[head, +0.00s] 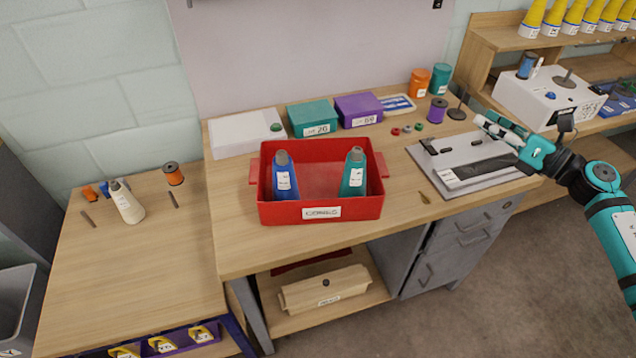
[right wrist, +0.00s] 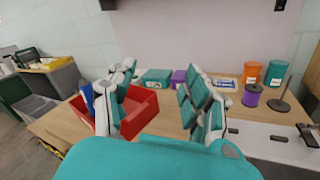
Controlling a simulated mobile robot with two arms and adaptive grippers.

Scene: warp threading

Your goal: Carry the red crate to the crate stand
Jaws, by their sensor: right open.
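The red crate (head: 320,212) sits upright on the wooden workbench, with a side handle at each end and a white label on its front. It holds a blue cone (head: 284,178) at its left and a teal cone (head: 354,174) at its right. My right gripper (head: 482,124) is open and empty above the grey plate, to the right of the crate and apart from it. In the right wrist view the crate (right wrist: 142,112) shows partly behind the left finger. My left gripper is not in view. I cannot tell which surface is the crate stand.
A teal box (head: 313,118) and a purple box (head: 358,109) stand behind the crate. A grey plate (head: 470,165) lies at its right. A lower side table (head: 130,255) at the left holds a cream cone (head: 126,204) and spools. Bare bench lies before the crate.

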